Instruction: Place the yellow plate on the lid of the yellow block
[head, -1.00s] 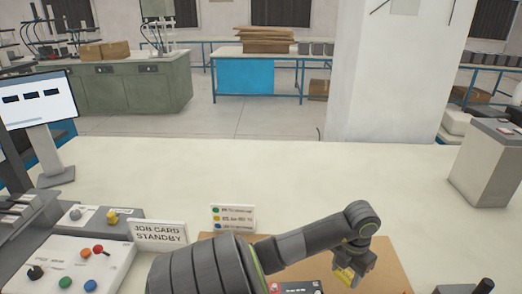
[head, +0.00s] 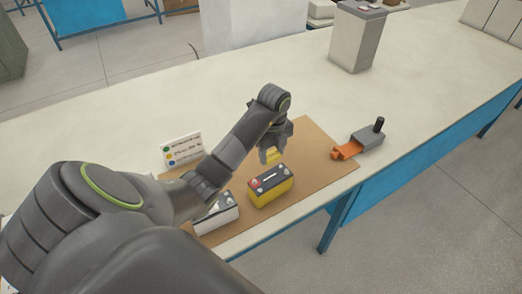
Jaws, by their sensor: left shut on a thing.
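The yellow block (head: 271,191) stands upright on the brown board. It has a dark lid with a pale strip and a red spot. My left gripper (head: 272,158) is just behind the block, as seen in the head view. It is shut on the yellow plate (head: 274,157), of which only a small part shows between the fingers. The plate appears to be apart from the lid, but its height above it is hard to tell. My right gripper is not in view.
A white block (head: 216,218) with a dark top stands to the left, partly behind my arm. The brown board (head: 318,150) has free room on its right. A grey and orange tool (head: 362,143) lies at its right edge. A small card with coloured dots (head: 182,149) stands behind.

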